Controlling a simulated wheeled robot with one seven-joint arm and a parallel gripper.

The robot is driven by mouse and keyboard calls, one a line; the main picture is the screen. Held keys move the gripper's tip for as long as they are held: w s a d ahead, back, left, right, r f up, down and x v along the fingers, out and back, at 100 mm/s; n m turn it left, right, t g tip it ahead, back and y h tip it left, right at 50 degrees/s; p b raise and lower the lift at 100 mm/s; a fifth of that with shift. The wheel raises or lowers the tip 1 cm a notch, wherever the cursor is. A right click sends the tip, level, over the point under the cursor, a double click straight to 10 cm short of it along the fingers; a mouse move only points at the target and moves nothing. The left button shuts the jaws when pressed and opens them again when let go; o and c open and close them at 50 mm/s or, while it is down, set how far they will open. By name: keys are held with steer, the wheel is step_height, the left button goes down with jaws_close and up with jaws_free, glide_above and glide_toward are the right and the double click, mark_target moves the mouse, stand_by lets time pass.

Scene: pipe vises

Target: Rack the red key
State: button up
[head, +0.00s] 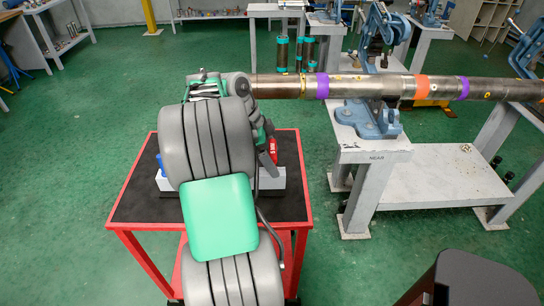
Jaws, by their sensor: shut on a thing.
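The red key (273,151) shows as a small red piece with white marking beside my arm, above the red cart. My gripper (266,136) is at its top, shut on it. My own arm hides much of the gripper and perhaps part of the key. A light grey block (272,182), perhaps the rack, sits on the cart's dark top just below the key. I cannot tell whether the key touches it. A blue piece (161,164) shows at the block's left side, partly hidden by my arm.
The red cart (126,228) has a dark top with bare room at left. A long banded pipe (395,87) runs right from behind my wrist, above a blue vise (369,119) on a grey stand (376,156) marked NEAR. A dark rounded object (480,280) stands front right.

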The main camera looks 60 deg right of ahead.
steer(key=shift+f+b, duration=0.45)
steer(key=shift+f, duration=0.05)
stand_by(0.8)
steer(key=o, duration=1.3)
steer(key=p+v, duration=0.2)
steer(key=v, duration=0.5)
steer(key=shift+w+r+p, duration=0.2)
steer(key=shift+r+p, duration=0.1)
steer(key=shift+r, duration=0.05)
steer(key=shift+a, duration=0.1)
